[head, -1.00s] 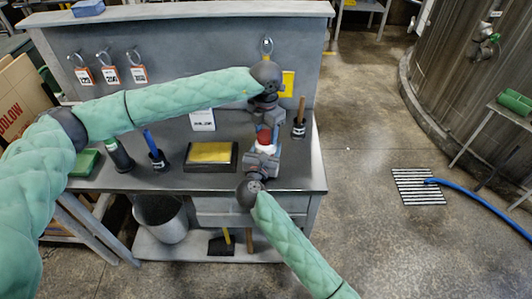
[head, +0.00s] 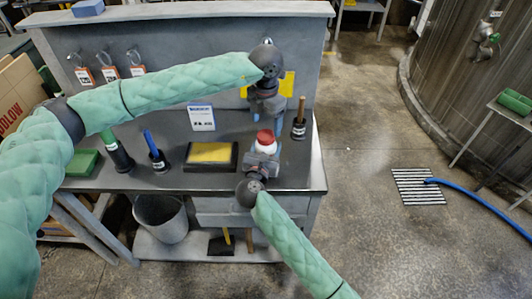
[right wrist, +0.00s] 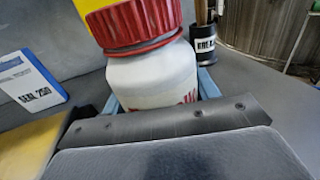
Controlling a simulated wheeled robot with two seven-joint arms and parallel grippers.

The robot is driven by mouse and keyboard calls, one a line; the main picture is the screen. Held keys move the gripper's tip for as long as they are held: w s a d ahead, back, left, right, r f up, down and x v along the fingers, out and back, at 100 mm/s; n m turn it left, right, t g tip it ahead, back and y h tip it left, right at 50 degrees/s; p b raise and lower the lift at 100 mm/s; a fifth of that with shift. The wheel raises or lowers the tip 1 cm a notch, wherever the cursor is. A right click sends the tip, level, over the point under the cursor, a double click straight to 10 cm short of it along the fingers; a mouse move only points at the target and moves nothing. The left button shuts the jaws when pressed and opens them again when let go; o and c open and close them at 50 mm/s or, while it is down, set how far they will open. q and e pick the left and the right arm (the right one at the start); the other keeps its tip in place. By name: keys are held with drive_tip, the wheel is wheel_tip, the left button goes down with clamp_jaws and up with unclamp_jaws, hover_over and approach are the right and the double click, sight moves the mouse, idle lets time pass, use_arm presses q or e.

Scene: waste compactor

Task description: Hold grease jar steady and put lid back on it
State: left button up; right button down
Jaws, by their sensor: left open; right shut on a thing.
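The white grease jar (head: 268,148) stands at the right part of the bench with the red lid (head: 265,136) on top. In the right wrist view the jar (right wrist: 155,78) has the ribbed red lid (right wrist: 135,24) over its mouth; I cannot tell how tightly it sits. My right gripper (head: 263,156) is shut on the jar from the front, its blue fingers beside the jar's body. My left gripper (head: 268,117) is open and empty, pointing down just above and behind the lid, apart from it.
A black pot with a brush (head: 299,128) stands close right. The bench's front is clear.

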use_arm(q)
wheel_tip(320, 180, up, 8)
drive_tip(key=shift+f, duration=0.15)
idle(0.3)
use_arm(e)
drive_tip(key=shift+c, duration=1.6)
unclamp_jaws()
use_arm(q)
drive_tip(key=shift+f, duration=0.1)
use_arm(e)
drive_tip(key=shift+s+f, duration=0.1)
drive_tip(key=shift+s, duration=0.05)
drive_tip(key=shift+s+a, duration=0.15)
drive_tip(key=shift+s, duration=0.1)
drive_tip(key=b+v, duration=0.2)
drive_tip(key=v, duration=0.3)
drive_tip(key=shift+s+a+f+b, duration=0.1)
drive_tip(key=shift+s+b, duration=0.25)
drive_tip(key=shift+b, duration=0.05)
use_arm(q)
drive_tip(key=shift+f, duration=1.5)
use_arm(e)
drive_tip(key=shift+s+a, duration=0.15)
drive_tip(key=shift+s, duration=0.45)
